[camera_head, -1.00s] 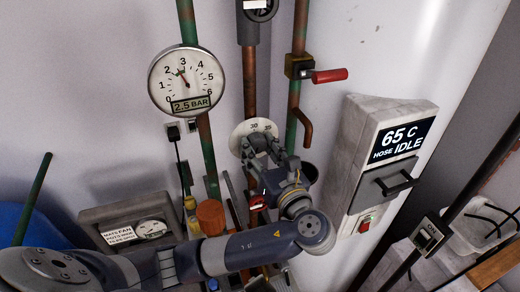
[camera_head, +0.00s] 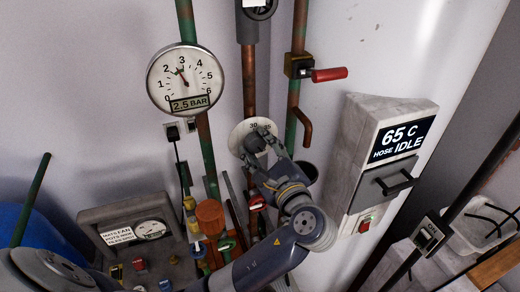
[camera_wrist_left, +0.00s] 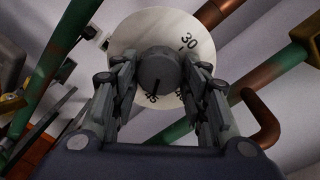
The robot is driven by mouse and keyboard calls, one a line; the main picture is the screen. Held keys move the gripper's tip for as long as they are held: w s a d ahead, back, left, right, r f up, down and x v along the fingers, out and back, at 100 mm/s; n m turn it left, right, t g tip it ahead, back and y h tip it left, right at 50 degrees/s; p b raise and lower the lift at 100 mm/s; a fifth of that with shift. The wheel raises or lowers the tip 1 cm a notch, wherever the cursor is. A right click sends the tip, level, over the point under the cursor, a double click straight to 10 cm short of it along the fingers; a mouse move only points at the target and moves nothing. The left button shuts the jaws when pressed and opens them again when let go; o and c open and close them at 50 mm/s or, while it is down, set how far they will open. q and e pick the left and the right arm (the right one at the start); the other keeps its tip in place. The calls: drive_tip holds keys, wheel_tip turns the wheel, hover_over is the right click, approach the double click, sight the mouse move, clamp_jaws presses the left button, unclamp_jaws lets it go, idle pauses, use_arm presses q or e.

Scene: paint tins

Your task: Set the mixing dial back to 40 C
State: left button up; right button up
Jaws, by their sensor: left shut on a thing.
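The mixing dial is a white disc (camera_head: 240,128) on the wall pipes, marked 30 and another number partly hidden in the head view. It also shows in the left wrist view (camera_wrist_left: 131,32), tilted, with 30 at upper right and more digits low down, partly covered. Its dark round knob (camera_wrist_left: 157,72) has a black pointer line toward its lower side. My left gripper (camera_head: 262,143) is shut on the knob, one finger on each side. The display (camera_head: 401,138) reads 65 C, HOSE IDLE. My right gripper is not in view.
A pressure gauge (camera_head: 186,79) labelled 2.5 BAR is left of the dial. A red-handled valve (camera_head: 328,74) and a bent copper spout (camera_head: 304,125) are to the right. The grey machine (camera_head: 354,160) stands right of my gripper. A control box (camera_head: 118,212) is at lower left.

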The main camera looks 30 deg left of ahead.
use_arm(q)
drive_tip(key=n+b, duration=0.1)
drive_tip(key=n, duration=0.2)
drive_tip(key=shift+f+n, duration=0.1)
drive_tip(key=shift+n, duration=0.2)
drive_tip(key=shift+n+t+h+b, duration=0.35)
drive_tip(key=shift+n+b, duration=0.95)
drive_tip(key=shift+n, duration=0.8)
drive_tip(key=o, duration=1)
drive_tip(key=shift+r, duration=0.2)
drive_tip(key=shift+o, duration=0.2)
